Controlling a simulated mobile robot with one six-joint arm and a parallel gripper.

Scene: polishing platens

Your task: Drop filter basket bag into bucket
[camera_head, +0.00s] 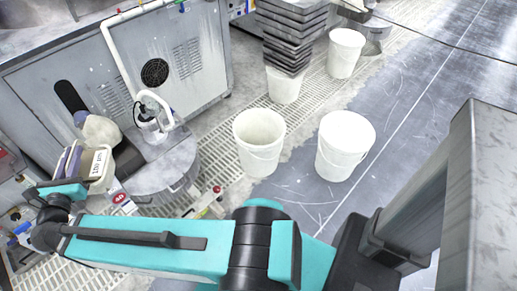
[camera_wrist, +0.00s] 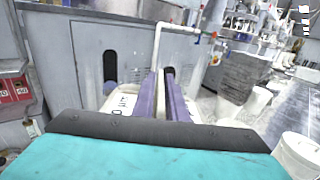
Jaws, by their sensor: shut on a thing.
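My gripper (camera_head: 72,160) is at the far left of the head view. Its purple fingers are shut on the filter basket bag, a cream-coloured thing with a printed label (camera_head: 98,166). In the wrist view the fingers (camera_wrist: 163,82) run forward, with pale parts of the bag (camera_wrist: 122,101) showing on both sides; the fingers hide its middle. An open white bucket (camera_head: 259,146) with a wire handle stands on the floor, well right of my gripper. A second white bucket (camera_head: 343,150) to its right shows a plain white top. The bag is apart from both buckets.
A grey cabinet (camera_head: 185,55) stands behind. A round grey drum (camera_head: 160,172) with a pump and white hose (camera_head: 150,118) stands between my gripper and the buckets. A stack of black trays (camera_head: 290,35) and another white bucket (camera_head: 345,52) are farther back. Floor at right is open.

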